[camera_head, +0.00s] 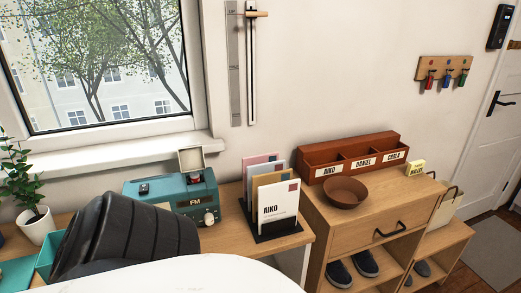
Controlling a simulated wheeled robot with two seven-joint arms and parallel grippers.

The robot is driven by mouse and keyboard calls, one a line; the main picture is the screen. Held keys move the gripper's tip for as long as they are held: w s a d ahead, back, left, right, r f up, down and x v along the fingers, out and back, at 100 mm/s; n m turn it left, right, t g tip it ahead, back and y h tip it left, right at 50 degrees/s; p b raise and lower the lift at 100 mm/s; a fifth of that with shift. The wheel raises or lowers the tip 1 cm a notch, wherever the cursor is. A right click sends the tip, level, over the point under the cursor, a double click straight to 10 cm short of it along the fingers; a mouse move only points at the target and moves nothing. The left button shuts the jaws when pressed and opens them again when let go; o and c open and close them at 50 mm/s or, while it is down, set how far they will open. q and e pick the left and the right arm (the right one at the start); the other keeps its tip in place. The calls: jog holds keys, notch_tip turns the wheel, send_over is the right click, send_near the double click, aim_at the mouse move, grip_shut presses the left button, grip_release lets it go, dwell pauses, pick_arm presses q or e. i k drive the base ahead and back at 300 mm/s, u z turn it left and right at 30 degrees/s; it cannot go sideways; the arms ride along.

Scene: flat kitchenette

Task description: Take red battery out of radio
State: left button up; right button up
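The teal radio (178,191), marked FM with a knob at its lower right front, stands on the wooden desk below the window. A pale, squarish flap-like part (191,160) stands upright at its top back. A small dark part sits on its top left. A black ribbed arm part of mine covers the desk in front of the radio's left side. Neither gripper is in view.
A letter rack (278,231) with several envelopes stands right of the radio. A potted plant (37,222) stands at left. A wooden cabinet (360,236) at right holds a brown bowl (345,191) and a red-brown sorter (352,157). A teal box (47,260) is partly hidden.

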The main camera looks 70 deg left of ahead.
aim_at(194, 176)
jog(key=i, duration=1.7)
jog(key=u, duration=4.15)
